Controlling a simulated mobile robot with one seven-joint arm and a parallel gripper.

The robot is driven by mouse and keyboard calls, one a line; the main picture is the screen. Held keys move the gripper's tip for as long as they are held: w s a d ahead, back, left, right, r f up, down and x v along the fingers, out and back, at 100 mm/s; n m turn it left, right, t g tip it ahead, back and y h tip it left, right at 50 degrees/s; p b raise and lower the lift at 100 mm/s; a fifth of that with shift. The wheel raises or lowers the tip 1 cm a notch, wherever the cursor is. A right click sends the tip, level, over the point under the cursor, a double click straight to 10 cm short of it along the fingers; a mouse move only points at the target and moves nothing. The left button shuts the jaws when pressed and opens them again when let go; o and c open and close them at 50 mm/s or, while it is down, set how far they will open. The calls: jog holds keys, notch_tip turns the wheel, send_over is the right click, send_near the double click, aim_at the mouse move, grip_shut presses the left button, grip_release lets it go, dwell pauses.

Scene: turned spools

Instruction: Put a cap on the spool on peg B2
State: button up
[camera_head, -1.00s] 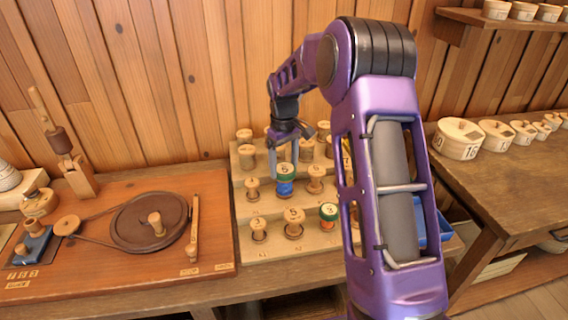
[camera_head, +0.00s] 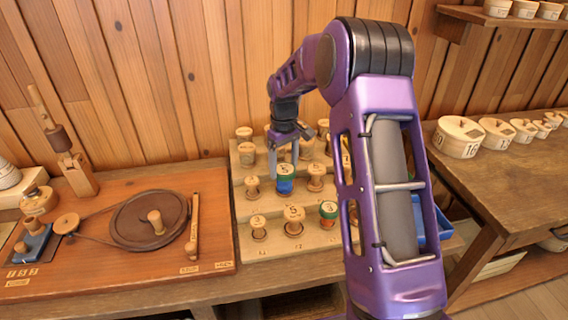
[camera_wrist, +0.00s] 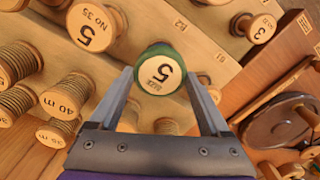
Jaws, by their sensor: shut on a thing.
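The wrist view shows the cap (camera_wrist: 160,70) between my two fingertips (camera_wrist: 160,82). The blue spool (camera_head: 286,186) stands directly below the cap, second from the left in the middle row of the stepped rack. Cap and spool appear in line and very close; I cannot tell whether the cap is fully seated. The cap hides the spool's top, and the peg is hidden too.
Wooden spools stand close around on the rack (camera_head: 243,204), including one marked 5 (camera_head: 294,221) in front. A winding board (camera_head: 120,265) lies left. Lidded round boxes (camera_head: 459,138) stand right.

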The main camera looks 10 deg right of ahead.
aim_at(284, 168)
jog(key=shift+f, duration=0.15)
jog(key=o, duration=1)
jog(key=shift+o, duration=0.2)
jog(key=shift+r+p, duration=1.75)
jog(key=shift+r, duration=3.8)
